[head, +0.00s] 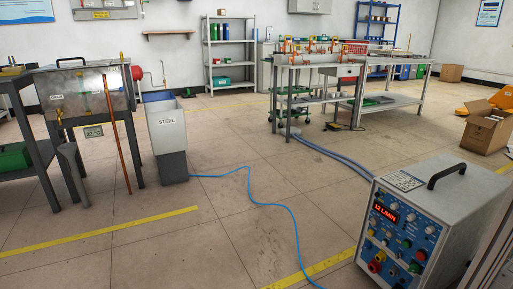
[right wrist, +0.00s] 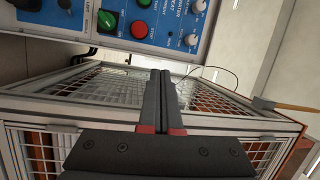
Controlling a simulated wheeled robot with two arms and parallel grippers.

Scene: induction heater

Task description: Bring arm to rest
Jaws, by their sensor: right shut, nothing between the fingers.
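My right gripper (right wrist: 161,76) shows in the right wrist view. Its two dark fingers lie together, pointing up the picture, with nothing between them. Beyond the fingertips, at the top of that view, is a blue control panel (right wrist: 169,31) with a green knob, a red button and grey knobs. The fingers look apart from the panel. I make out neither gripper in the head view.
Below the panel is a wire-mesh cage (right wrist: 95,88). In the head view, a grey control box (head: 432,190) with a lit red display stands lower right. A blue cable (head: 254,203) crosses the floor. A STEEL bin (head: 171,162) and workbenches stand beyond; the middle floor is open.

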